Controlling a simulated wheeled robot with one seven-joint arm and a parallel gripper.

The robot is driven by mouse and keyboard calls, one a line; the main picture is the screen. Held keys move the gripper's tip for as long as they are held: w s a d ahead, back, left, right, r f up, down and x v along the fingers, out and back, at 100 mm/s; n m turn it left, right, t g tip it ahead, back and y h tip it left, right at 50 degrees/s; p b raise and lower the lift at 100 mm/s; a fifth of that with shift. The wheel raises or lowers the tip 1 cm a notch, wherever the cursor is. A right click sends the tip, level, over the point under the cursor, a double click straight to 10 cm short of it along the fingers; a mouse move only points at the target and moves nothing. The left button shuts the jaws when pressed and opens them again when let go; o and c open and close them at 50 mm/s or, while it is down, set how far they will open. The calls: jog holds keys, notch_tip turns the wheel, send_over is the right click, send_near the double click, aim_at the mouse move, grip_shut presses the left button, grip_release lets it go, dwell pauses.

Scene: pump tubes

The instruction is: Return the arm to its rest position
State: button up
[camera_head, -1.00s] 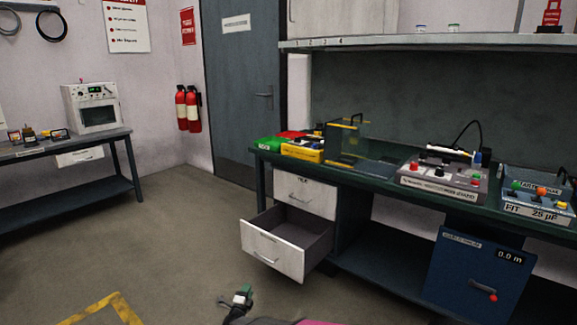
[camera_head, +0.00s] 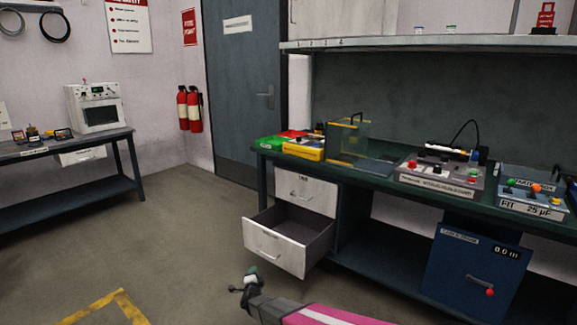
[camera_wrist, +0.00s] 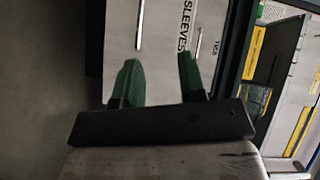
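My gripper (camera_head: 249,278) is low at the bottom middle of the head view, in front of the workbench and just below the pulled-out drawer (camera_head: 274,248). The pink and grey part behind it is my arm. In the wrist view, the two green fingers of my gripper (camera_wrist: 158,80) stand apart with nothing between them. Behind them is a pale drawer front (camera_wrist: 165,50) with a handle and the label "SLEEVES". The fingers' distance to it is hard to tell.
The open drawer juts out from the workbench (camera_head: 400,195) near my gripper. A blue cabinet (camera_head: 455,265) stands under the bench at right. The bench top holds coloured bins (camera_head: 303,147) and devices. Open floor (camera_head: 185,235) lies to the left, with yellow marking.

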jog(key=s+d+r+n+g+y, duration=0.2)
jog(key=d+r+n+g, duration=0.25)
jog(key=d, duration=0.25)
jog(key=s+d+r+n+g+y, duration=0.1)
jog(key=s+d+r+n+g, duration=0.25)
jog(key=d+r, duration=0.25)
jog(key=s+d+r+n+g+h, duration=0.1)
jog(key=s+d+r+n+g, duration=0.2)
jog(key=s+d, duration=0.7)
jog(key=s+d+r+n+g+h, duration=0.2)
jog(key=s+d+r+g, duration=0.4)
jog(key=s+d, duration=0.5)
jog(key=shift+d+r+n, duration=0.45)
jog(key=shift+d+n, duration=0.15)
